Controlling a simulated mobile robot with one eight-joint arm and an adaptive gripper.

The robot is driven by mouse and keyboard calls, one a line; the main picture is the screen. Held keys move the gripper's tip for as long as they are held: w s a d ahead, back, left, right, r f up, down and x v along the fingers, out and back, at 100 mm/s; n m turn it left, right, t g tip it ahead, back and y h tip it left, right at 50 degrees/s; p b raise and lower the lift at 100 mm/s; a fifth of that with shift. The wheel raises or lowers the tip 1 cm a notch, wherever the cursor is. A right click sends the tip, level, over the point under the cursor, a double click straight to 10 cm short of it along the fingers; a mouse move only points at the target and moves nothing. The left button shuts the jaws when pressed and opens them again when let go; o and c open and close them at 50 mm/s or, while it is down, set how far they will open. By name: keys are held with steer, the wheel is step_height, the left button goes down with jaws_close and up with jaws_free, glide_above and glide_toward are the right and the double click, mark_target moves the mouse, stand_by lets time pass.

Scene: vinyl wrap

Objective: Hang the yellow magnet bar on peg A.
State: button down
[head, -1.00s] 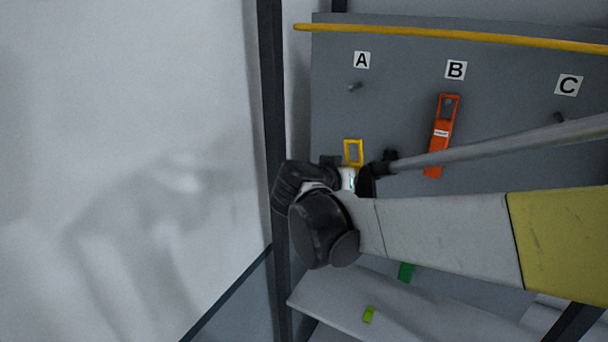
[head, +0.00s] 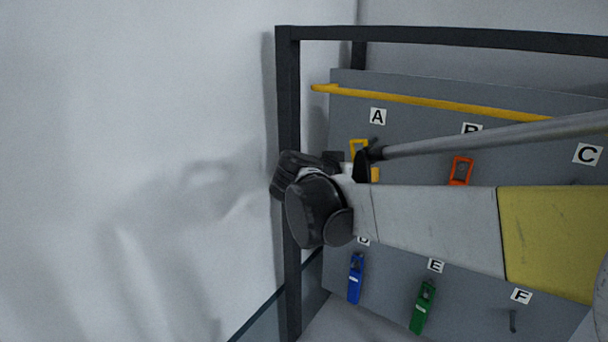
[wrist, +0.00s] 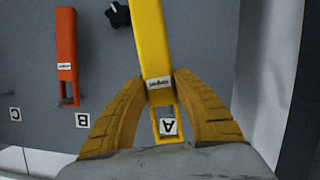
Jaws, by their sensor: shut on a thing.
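My gripper (wrist: 162,88) is shut on the yellow magnet bar (wrist: 150,40), with one finger on each side. The bar's open-framed end (wrist: 165,122) lies toward the bottom of the wrist view, and label A (wrist: 168,126) shows through its window. In the head view the yellow frame (head: 359,147) stands just below and left of label A (head: 378,116). My arm hides most of the bar there. Peg A cannot be made out in either view, so I cannot tell whether the bar touches it.
An orange bar (head: 461,170) hangs under label B to the right. Blue (head: 355,280) and green (head: 423,308) bars hang at D and E below. Peg F (head: 513,321) is bare. A yellow strip (head: 440,103) runs above the labels; a dark post (head: 290,180) stands left.

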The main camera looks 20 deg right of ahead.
steer(key=b+x, duration=0.1)
steer(key=x, duration=0.6)
steer(key=shift+w+d+r+b, duration=0.25)
steer(key=shift+w+b, duration=0.1)
steer(key=shift+w, duration=0.15)
stand_by(0.3)
stand_by(0.4)
steer(key=c, duration=1)
jaws_free()
